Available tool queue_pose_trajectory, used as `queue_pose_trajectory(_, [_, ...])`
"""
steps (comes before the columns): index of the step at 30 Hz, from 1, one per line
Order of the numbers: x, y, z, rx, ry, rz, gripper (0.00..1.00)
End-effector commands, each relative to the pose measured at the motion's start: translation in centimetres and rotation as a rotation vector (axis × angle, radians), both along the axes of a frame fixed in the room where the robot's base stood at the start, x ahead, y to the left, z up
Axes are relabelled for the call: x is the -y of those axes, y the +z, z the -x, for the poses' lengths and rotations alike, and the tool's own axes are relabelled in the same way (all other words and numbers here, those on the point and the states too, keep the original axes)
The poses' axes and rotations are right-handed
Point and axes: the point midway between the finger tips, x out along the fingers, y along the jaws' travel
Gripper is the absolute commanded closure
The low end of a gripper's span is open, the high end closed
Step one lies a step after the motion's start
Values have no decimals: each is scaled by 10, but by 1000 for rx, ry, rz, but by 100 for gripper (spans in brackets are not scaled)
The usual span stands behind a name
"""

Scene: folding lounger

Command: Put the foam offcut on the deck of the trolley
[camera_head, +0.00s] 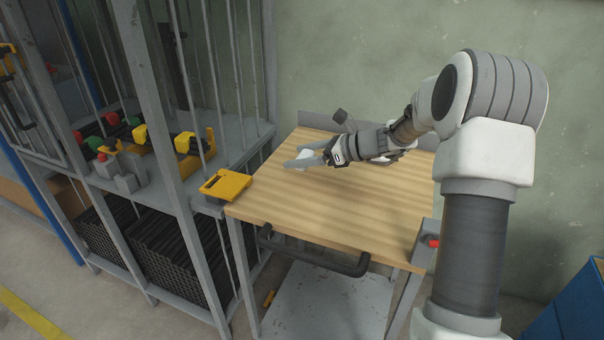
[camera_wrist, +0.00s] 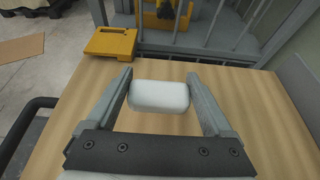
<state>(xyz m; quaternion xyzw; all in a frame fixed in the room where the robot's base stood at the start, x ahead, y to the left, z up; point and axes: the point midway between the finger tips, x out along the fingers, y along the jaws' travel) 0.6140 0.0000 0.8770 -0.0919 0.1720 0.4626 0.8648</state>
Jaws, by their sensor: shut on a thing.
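The foam offcut is a small white block with rounded edges (camera_wrist: 160,95), seen between the two grey fingers of my gripper (camera_wrist: 159,88) in the wrist view. My gripper (camera_head: 303,158) is shut on it. In the head view the white offcut (camera_head: 305,154) shows partly behind the fingers. It is over the left back part of a pale wooden top (camera_head: 330,205). I cannot tell whether it touches the wood. The wooden top has a black handle bar (camera_head: 312,258) at its front and looks like the trolley's deck.
A yellow box-like thing (camera_head: 226,184) sits at the wooden top's left corner. Grey racking (camera_head: 180,200) with yellow, red and green items stands left. A red button (camera_head: 433,243) is at the right corner. Most of the wooden top is clear.

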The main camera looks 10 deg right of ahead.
Motion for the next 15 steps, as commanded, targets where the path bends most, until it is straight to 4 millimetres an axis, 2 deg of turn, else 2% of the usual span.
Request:
queue_pose_trajectory(3, [0,-8,-13,0,0,0,65])
queue_pose_trajectory(8, [1,-15,-17,-1,-1,1,65])
queue_pose_trajectory(15, [1,-50,-16,-3,-1,1,65])
